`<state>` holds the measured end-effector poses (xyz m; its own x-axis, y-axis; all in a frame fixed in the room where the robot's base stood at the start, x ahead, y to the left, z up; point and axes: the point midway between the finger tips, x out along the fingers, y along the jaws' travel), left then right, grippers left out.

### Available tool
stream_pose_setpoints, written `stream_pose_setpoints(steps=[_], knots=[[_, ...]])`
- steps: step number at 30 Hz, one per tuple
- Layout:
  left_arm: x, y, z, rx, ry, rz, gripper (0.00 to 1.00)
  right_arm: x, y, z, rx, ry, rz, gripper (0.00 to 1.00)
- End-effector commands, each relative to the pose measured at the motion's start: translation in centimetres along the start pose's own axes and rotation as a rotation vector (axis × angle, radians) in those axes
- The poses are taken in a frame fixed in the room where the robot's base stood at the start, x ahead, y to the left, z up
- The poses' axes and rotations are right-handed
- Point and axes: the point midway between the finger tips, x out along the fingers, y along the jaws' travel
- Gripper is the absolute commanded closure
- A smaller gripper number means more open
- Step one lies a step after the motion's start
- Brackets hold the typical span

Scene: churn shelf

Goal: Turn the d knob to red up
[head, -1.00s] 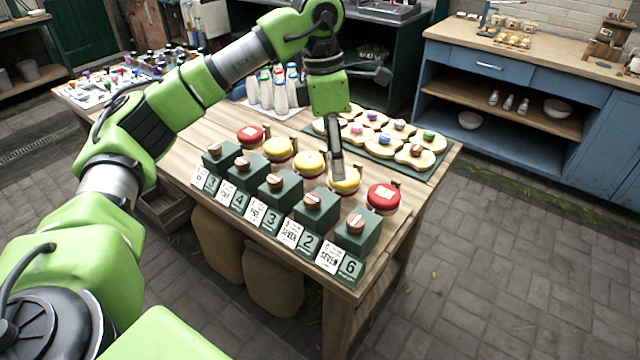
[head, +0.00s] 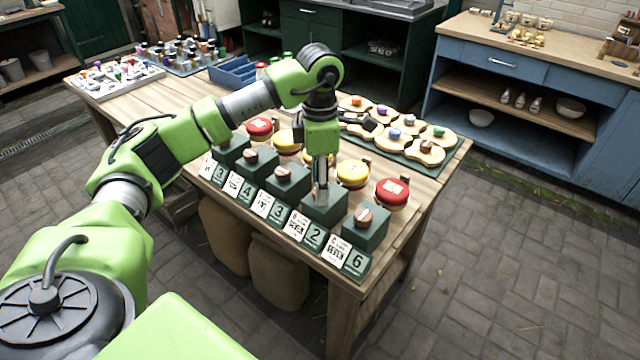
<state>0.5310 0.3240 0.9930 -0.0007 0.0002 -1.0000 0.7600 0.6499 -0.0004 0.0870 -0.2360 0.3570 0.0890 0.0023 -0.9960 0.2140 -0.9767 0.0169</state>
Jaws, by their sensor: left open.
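A row of green boxes with copper-coloured knobs stands along the table's front edge, each with number cards before it. The knob letters are too small to read. My left gripper (head: 320,196) points straight down at the top of the fourth box from the left (head: 318,213), the one by the card "2". Its fingers hide that box's knob, so I cannot tell whether they touch it or how it is turned. The gripper is open. The fifth knob (head: 365,215), third knob (head: 284,172) and second knob (head: 250,155) show clearly. My right gripper is out of view.
Behind the boxes sit round red and yellow pieces, including a yellow one (head: 353,173) and a red one (head: 391,192). A green mat (head: 444,165) with several wooden slices lies behind. Small bottles and a blue tray (head: 232,72) stand at the back left.

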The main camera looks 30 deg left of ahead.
Motion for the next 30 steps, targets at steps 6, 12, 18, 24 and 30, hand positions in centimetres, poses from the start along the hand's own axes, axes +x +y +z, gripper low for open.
stream_pose_setpoints(steps=[6,12,18,24,30], knots=[[1.03,0.01,-0.02,0.0,0.0,0.001,0.57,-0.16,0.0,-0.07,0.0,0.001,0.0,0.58],[1.05,0.0,0.0,0.0,-0.001,0.001,0.57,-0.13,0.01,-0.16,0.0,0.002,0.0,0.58],[1.03,0.0,0.01,0.0,-0.001,0.001,0.96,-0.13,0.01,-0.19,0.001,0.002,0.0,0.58],[1.02,0.0,0.02,-0.005,-0.001,0.001,0.96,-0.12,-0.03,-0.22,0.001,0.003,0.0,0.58],[1.02,0.0,0.03,-0.058,-0.001,0.001,0.96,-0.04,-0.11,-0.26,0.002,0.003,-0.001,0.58]])
